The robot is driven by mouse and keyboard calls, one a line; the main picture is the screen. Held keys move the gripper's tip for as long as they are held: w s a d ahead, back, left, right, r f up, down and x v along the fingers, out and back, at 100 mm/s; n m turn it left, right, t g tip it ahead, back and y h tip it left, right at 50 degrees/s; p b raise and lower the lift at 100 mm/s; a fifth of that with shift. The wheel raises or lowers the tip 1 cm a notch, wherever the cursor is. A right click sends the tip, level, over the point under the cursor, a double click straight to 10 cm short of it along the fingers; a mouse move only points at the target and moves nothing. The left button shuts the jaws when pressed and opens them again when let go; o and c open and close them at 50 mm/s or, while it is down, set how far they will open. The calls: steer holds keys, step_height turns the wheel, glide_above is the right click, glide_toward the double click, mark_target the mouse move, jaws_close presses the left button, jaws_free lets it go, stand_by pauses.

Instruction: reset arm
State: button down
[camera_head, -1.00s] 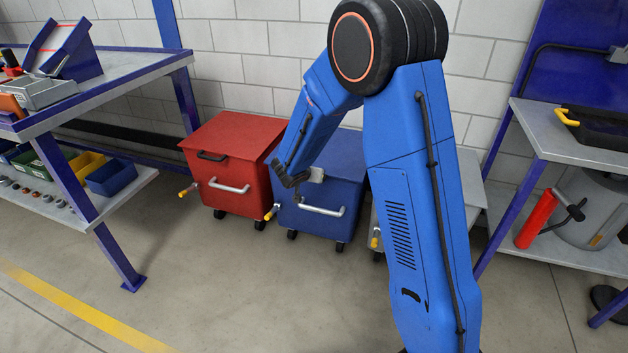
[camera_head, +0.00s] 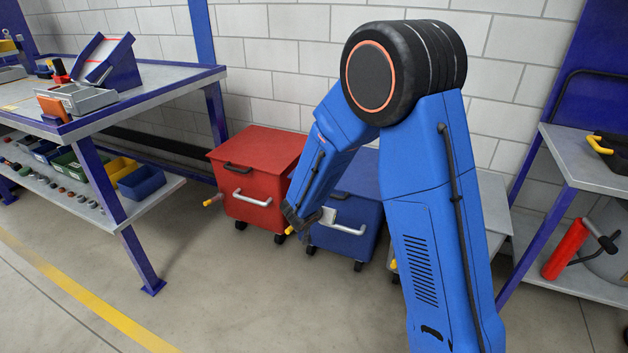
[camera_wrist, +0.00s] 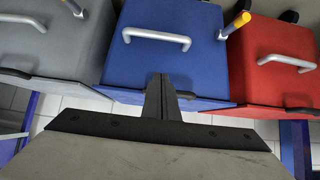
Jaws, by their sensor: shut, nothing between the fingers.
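My arm is blue with a black elbow joint and stands folded in the head view. My gripper (camera_head: 299,228) hangs at the end of the forearm, in front of the blue bin (camera_head: 346,241) in that view. In the wrist view its dark fingers (camera_wrist: 161,84) are together with nothing between them, and the blue bin (camera_wrist: 176,62) lies beyond them. The gripper appears clear of the bin. Part of the blue bin is hidden by my arm in the head view.
A red bin (camera_head: 256,175) stands left of the blue bin; a grey bin (camera_head: 494,211) is mostly behind my arm. A workbench (camera_head: 165,86) stands at left, a grey table (camera_head: 585,162) with a red cylinder (camera_head: 565,249) below at right. Floor (camera_head: 250,310) in front is clear.

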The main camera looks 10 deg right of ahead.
steer(key=s+d+r+g, duration=0.3)
steer(key=s+d+r, duration=1.2)
steer(key=s+r, duration=0.25)
steer(key=s+a+r+n+y, duration=0.2)
steer(key=s+n, duration=0.1)
steer(key=s, duration=0.9)
steer(key=s+a+r+n+y, duration=0.3)
steer(key=s, duration=0.9)
steer(key=shift+n+y, duration=0.3)
steer(key=shift+n, duration=0.1)
